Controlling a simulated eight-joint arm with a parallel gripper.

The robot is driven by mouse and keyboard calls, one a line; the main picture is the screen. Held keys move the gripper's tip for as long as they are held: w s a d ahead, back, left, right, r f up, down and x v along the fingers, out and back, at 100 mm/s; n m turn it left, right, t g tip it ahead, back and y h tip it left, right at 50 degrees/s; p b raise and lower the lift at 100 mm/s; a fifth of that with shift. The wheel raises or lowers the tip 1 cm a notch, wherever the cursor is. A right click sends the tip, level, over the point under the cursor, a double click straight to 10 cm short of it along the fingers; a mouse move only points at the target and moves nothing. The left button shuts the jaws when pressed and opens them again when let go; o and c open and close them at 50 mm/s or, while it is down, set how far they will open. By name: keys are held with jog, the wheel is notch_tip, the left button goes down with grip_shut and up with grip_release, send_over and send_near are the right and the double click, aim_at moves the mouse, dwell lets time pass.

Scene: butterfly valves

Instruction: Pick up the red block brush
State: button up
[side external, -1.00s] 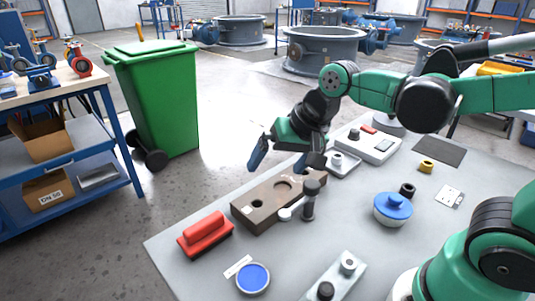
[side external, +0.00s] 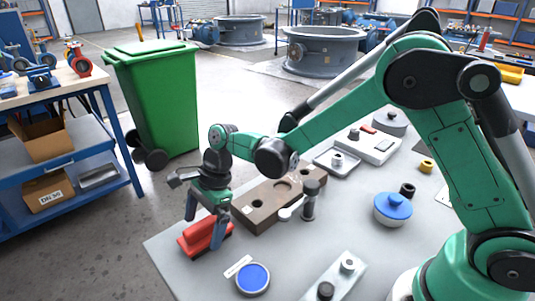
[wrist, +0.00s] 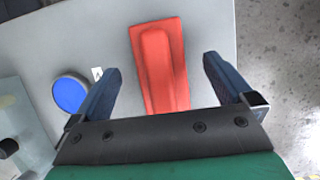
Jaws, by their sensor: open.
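The red block brush (side external: 198,240) lies on the grey table near its left corner, with its raised handle up. In the wrist view the brush (wrist: 160,62) shows lengthwise between the two blue fingers. My gripper (side external: 204,234) points down over the brush, fingers apart, one on each side of it in the side view. One finger partly hides the brush in the side view. I cannot tell whether the fingers touch it.
A brown block with holes (side external: 262,207) stands close to the right of the brush, with a dark upright cylinder (side external: 311,200) beside it. A round blue-topped dish (side external: 253,278) and a small label lie in front. The table edge (side external: 158,262) is close on the left.

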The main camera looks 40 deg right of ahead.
aim_at(200, 224)
jog(key=shift+x, duration=0.85)
jog(key=c, duration=1.4)
jog(key=shift+c, duration=0.2)
jog(key=shift+r, duration=0.1)
notch_tip(200, 224, up, 20)
